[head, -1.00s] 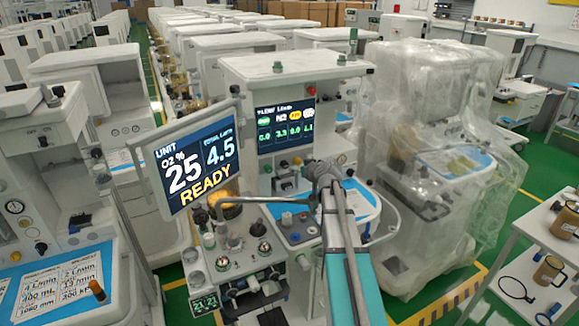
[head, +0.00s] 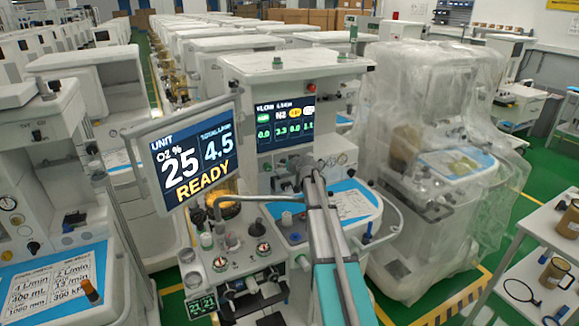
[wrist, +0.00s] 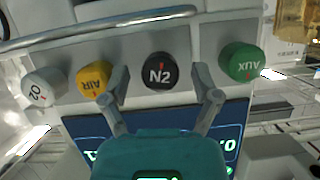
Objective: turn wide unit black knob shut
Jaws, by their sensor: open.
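The black knob (wrist: 160,72) marked N2 sits on the light grey panel of the wide unit (head: 290,68), with a red mark on its face. My gripper (wrist: 161,84) is open in the wrist view. One finger is to the left of the black knob and the other to the right, with gaps showing on both sides, so it is not gripped. In the head view my arm reaches to the front of the unit and the gripper is hard to make out. The unit's flow screen (head: 286,123) reads about 3.3 under N2.
Beside the black knob are a yellow AIR knob (wrist: 93,80), a white O2 knob (wrist: 43,88) and a green AUX knob (wrist: 241,62). A metal rail (wrist: 110,27) runs past the knobs. A tilted monitor (head: 190,155) stands left of my arm. A plastic-wrapped cart (head: 440,150) is at right.

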